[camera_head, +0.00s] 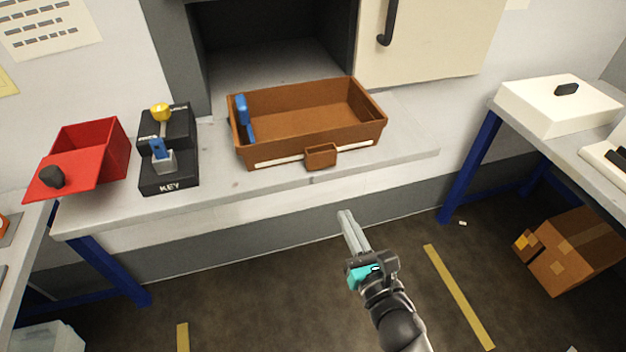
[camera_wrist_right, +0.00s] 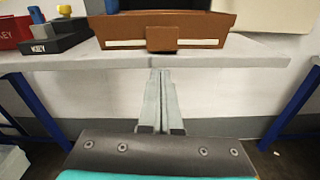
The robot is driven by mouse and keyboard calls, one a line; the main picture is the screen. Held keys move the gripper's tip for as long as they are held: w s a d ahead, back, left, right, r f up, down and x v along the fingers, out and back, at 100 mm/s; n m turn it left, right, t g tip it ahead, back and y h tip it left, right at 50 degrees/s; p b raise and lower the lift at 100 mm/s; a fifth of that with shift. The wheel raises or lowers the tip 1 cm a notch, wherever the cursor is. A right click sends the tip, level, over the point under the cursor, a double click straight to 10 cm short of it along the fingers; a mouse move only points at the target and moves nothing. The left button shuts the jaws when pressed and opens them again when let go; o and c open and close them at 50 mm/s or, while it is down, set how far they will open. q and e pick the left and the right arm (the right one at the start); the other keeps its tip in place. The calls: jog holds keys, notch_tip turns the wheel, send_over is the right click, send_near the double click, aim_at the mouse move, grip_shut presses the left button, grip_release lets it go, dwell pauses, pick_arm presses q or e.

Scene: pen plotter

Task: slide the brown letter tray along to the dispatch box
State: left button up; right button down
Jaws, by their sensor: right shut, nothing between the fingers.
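The brown letter tray (camera_head: 300,98) sits on the grey bench in front of a dark wall opening, with a small brown pull block (camera_head: 321,156) and a white strip on its front. A blue item (camera_head: 243,118) lies inside at its left end. In the right wrist view the tray's front (camera_wrist_right: 200,33) shows above the fingers. My right gripper (camera_head: 345,216) is shut and empty, below and in front of the bench edge, apart from the tray. It also shows in the right wrist view (camera_wrist_right: 160,78). My left gripper is not in view. I cannot tell which thing is the dispatch box.
A black key stand (camera_head: 168,172) and an open red box (camera_head: 92,150) stand left of the tray. The grey bench (camera_head: 405,150) has bare room right of the tray. A white box (camera_head: 556,105) sits on the right table. A cardboard box (camera_head: 578,255) is on the floor.

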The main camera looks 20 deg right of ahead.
jog(key=r+n, duration=0.1)
jog(key=r, duration=0.1)
send_near(320, 159)
jog(key=w, duration=0.5)
jog(key=shift+w+a+f, duration=0.1)
jog(key=shift+w, duration=0.8)
